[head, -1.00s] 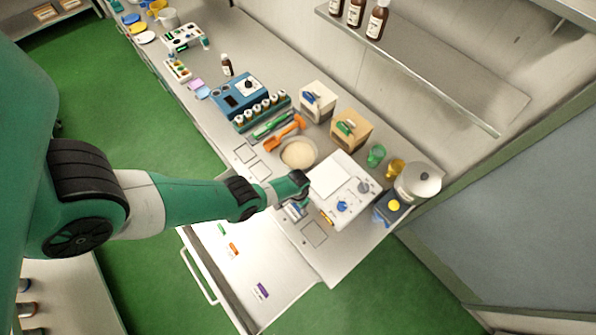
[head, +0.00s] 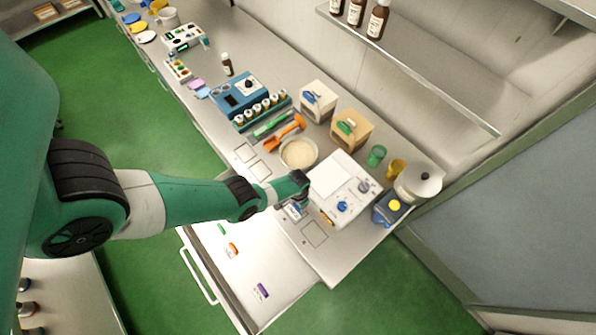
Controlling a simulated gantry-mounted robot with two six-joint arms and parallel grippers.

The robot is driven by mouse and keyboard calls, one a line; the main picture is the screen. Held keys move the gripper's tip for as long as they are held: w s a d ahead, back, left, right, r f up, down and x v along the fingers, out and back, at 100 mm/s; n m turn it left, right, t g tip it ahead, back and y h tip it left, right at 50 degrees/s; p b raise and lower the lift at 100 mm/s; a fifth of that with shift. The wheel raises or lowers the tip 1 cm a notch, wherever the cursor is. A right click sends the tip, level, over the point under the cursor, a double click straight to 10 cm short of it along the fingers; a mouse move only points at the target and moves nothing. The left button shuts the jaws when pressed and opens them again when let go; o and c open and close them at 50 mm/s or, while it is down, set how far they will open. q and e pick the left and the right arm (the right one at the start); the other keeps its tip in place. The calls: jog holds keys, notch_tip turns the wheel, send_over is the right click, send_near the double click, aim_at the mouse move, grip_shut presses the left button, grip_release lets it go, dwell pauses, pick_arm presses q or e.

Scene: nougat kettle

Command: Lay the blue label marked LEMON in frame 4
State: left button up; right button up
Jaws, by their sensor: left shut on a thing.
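My left gripper (head: 297,203) reaches in from the left and is low over the front of the counter, beside the white machine. It is shut on a small blue and white label (head: 293,211), partly hidden by the fingers; its lettering is too small to read. A square outlined frame (head: 314,234) on the counter, to the lower right of the gripper, is bare. Two more outlined frames, one (head: 245,152) and another (head: 261,170), lie up and left and look bare. Whether an outline lies under the label I cannot tell. My right gripper is not in view.
An open drawer (head: 240,270) below holds a green, an orange and a purple label (head: 262,290). The white machine (head: 342,190) stands close right of the gripper. A bowl (head: 298,153) of pale contents stands behind it. A pot (head: 420,182) is at the right.

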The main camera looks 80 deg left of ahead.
pick_arm(q)
jog(key=shift+f, duration=0.3)
dwell(0.5)
jog(key=o, duration=1.4)
jog(key=shift+o, duration=0.3)
